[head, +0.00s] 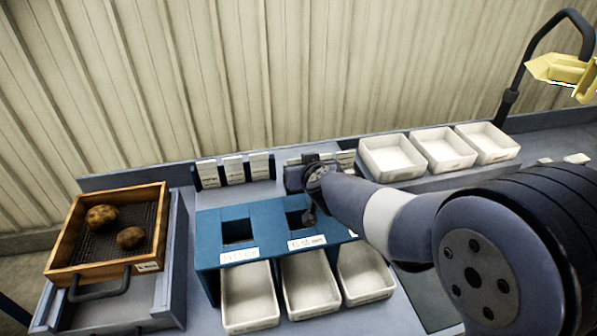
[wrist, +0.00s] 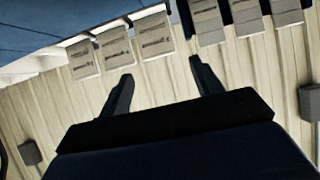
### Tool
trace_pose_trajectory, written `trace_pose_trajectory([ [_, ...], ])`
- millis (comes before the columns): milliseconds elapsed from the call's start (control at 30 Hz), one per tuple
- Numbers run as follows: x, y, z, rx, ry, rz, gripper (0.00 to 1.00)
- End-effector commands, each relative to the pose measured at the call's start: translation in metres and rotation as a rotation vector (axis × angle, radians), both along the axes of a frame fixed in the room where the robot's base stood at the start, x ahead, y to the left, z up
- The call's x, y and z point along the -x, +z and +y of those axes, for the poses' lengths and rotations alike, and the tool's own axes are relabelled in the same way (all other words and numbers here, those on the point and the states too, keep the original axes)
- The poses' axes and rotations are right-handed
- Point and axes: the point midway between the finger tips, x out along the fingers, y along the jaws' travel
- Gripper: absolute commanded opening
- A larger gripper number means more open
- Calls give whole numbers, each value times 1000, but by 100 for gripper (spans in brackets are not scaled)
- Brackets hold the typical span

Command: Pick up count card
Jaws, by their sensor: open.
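Small white printed cards stand upright in two groups at the back of the bench. One group (head: 233,170) is in a rack left of my gripper in the head view. The other (head: 346,158) is partly hidden behind my gripper and arm. Both groups show in the wrist view, one at upper left (wrist: 115,49) and one at upper right (wrist: 245,16). The print is too small to tell which is the count card. My gripper (wrist: 161,69) is open and empty, its fingertips just short of the left group in that view.
A blue sorting block (head: 222,213) with square openings stands in front of the racks, with white trays (head: 249,318) below. More white trays (head: 418,169) stand at back right. A wooden crate (head: 62,230) holds two potatoes at left. A ribbed wall (head: 230,70) rises behind.

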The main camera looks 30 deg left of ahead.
Motion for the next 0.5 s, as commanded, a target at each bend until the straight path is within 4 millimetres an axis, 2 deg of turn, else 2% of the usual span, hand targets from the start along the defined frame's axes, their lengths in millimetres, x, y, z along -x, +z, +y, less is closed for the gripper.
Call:
trace_pose_trajectory([
  [100,-11,-9,8,1,0,2,62],
  [367,-23,-17,17,-1,-1,2,62],
  [500,-38,-27,28,0,-2,2,62],
])
